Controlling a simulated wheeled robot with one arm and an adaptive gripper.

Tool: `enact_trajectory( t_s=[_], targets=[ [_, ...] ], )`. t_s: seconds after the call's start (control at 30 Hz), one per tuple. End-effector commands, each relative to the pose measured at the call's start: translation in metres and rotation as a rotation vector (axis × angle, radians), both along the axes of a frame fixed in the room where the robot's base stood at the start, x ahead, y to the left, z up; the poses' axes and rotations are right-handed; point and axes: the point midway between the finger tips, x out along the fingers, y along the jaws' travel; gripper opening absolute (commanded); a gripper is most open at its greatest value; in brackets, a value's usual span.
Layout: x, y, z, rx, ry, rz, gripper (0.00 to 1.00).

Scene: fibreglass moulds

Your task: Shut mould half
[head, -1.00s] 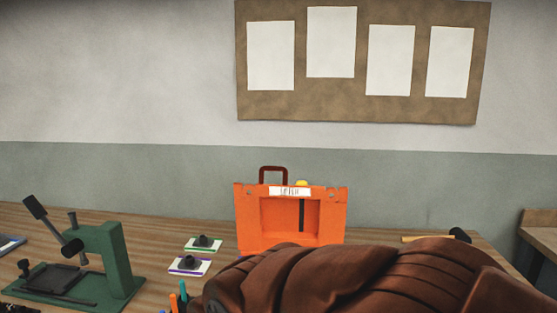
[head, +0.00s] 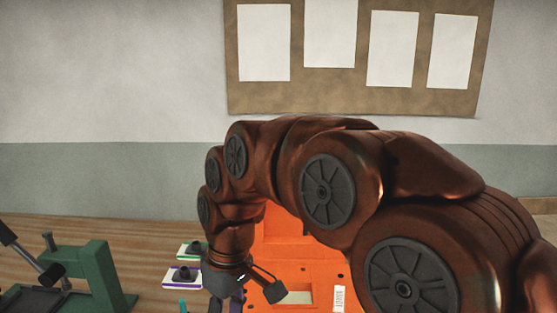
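The orange mould (head: 283,242) stands on the wooden bench in the middle of the head view, mostly hidden behind my arm. An upright orange part shows behind the arm. A lower orange part (head: 318,272) shows nearer, with small dark holes, a pale rectangular patch and a white label (head: 339,299). I cannot tell how far apart the halves are. My gripper (head: 228,296) points down at the left of the lower orange part. Its fingertips are cut off or hidden at the bottom edge, so its opening and any contact are unclear.
A green press (head: 92,272) with a black lever stands at the left. Two small cards with dark knobs, one green-edged (head: 194,249) and one purple-edged (head: 182,274), lie between press and gripper. The bench behind the press is clear. A pinboard (head: 360,95) hangs on the wall.

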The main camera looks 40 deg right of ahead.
Motion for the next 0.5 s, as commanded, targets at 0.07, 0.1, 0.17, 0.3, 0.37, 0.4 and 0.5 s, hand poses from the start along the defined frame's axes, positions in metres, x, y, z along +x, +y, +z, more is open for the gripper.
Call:
enact_trajectory(
  t_s=[0.07, 0.1, 0.17, 0.3, 0.37, 0.4, 0.5],
  targets=[
    [0.027, -0.006, 0.024, 0.025, -0.033, 0.046, 0.41],
    [0.038, -0.009, 0.033, 0.037, -0.045, 0.072, 0.41],
    [0.057, -0.015, 0.048, 0.052, -0.074, 0.109, 0.41],
    [0.095, -0.034, 0.077, 0.083, -0.133, 0.187, 0.41],
    [0.111, -0.044, 0.090, 0.093, -0.162, 0.216, 0.41],
    [0.122, -0.050, 0.097, 0.099, -0.180, 0.235, 0.41],
    [0.146, -0.071, 0.116, 0.108, -0.227, 0.280, 0.41]
  ],
)
